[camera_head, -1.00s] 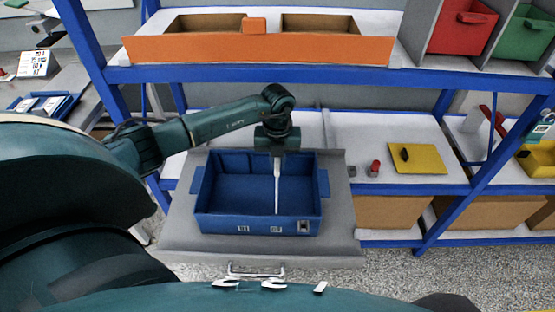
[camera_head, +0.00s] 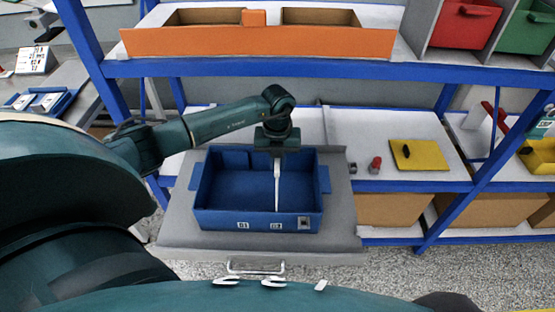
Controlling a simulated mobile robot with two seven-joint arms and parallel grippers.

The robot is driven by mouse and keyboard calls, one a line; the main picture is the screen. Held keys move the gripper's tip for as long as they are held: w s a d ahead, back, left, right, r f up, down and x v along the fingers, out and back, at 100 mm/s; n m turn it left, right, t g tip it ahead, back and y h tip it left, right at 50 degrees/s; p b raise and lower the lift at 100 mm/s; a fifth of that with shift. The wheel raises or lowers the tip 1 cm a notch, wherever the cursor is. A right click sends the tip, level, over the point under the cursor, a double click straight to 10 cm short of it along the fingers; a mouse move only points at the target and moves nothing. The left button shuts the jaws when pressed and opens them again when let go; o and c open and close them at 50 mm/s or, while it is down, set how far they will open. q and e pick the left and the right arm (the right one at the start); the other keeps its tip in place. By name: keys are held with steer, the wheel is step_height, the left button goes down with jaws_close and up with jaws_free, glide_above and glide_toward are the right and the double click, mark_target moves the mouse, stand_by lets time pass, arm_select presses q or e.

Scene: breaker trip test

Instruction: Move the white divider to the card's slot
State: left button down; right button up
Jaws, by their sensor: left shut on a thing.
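The white divider (camera_head: 277,188) stands as a thin upright strip inside the blue box (camera_head: 240,219), right of the box's middle. My left gripper (camera_head: 277,154) is above the box's back part, pointing down, and is shut on the top of the divider. Its fingers are mostly hidden by the wrist. A small card (camera_head: 304,223) is on the box's front wall at the right, and two small white labels sit left of it. I cannot tell whether the divider's lower edge touches the box floor. My right gripper is not in view.
The box rests on a grey drawer or tray (camera_head: 342,212) with a front handle (camera_head: 256,266). An orange bin (camera_head: 210,43) is on the shelf above. A small red object (camera_head: 375,165) and a yellow plate (camera_head: 419,155) lie on the shelf at right.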

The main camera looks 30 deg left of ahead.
arm_select(q)
steer(key=shift+f+b, duration=0.4)
steer(key=shift+f, duration=0.2)
steer(key=shift+f+b, duration=0.55)
steer(key=shift+f, duration=0.2)
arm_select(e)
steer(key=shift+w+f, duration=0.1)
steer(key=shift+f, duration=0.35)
arm_select(q)
steer(key=shift+f+b, duration=0.9)
steer(key=shift+f, duration=0.35)
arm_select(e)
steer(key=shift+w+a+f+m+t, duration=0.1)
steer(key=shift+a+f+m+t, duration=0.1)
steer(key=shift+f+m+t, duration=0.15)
